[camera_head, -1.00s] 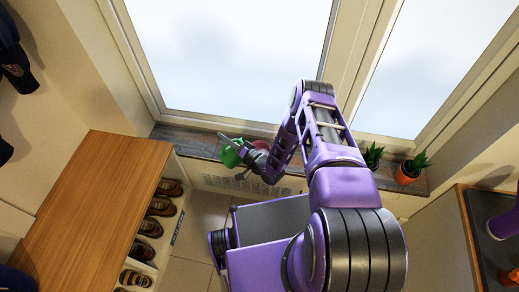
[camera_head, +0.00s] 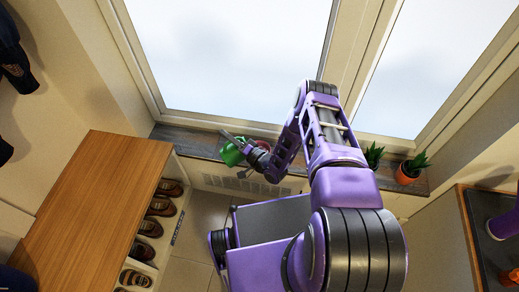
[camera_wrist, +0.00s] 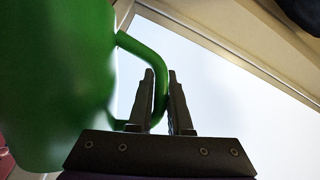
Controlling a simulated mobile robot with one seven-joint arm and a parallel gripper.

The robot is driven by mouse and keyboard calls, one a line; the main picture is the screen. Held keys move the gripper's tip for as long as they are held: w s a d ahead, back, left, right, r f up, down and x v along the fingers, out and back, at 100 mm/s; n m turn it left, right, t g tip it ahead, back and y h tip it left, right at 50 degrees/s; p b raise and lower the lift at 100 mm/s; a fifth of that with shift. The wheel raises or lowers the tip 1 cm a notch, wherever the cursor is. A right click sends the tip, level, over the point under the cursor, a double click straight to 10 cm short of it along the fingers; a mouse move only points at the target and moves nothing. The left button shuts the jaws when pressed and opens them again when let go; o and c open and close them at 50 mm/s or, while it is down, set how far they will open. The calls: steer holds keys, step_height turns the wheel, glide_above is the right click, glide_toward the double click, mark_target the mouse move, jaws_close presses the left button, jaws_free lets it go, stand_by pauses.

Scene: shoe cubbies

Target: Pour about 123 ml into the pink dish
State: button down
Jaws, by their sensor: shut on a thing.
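A green watering can (camera_head: 231,156) is in my gripper (camera_head: 247,152) over the window sill in the head view. Its dark spout (camera_head: 231,137) points up and left, and the can looks tilted. In the wrist view, the can's green body (camera_wrist: 55,85) fills the left side. There, my gripper (camera_wrist: 161,74) has its two dark fingers closed around the curved green handle (camera_wrist: 147,50). A small pink-red patch, seemingly the pink dish (camera_head: 263,144), shows on the sill just behind my gripper. Most of it is hidden, and its contents cannot be seen. No stream of water is visible.
Two potted plants stand on the sill (camera_head: 190,140) to the right, one in an orange pot (camera_head: 405,176). The window is right behind the sill. A wooden-topped shoe cubby (camera_head: 95,205) with several shoes stands at left. A dark-topped surface (camera_head: 492,245) is at right.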

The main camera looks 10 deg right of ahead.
steer(key=shift+w+d+r+m, duration=0.1)
steer(key=shift+d+r+m, duration=0.15)
steer(key=shift+d+m, duration=0.05)
steer(key=shift+w+d+r, duration=0.1)
steer(key=shift+d+r, duration=0.1)
steer(key=shift+d, duration=0.3)
steer(key=a+n, duration=0.1)
steer(key=a+f+n, duration=0.1)
steer(key=s+a+f, duration=0.1)
steer(key=shift+a+n+g+h, duration=0.4)
steer(key=shift+a+f+n, duration=0.15)
steer(key=shift+f+n, duration=0.05)
steer(key=shift+n, duration=0.1)
steer(key=shift+a+f+n+g+h+p, duration=0.15)
steer(key=shift+a+n+g+h+p, duration=0.2)
steer(key=shift+a+n, duration=0.3)
steer(key=shift+s+a+f+n+h, duration=0.15)
steer(key=shift+f+n+h, duration=0.1)
steer(key=shift+n, duration=0.1)
stand_by(1.0)
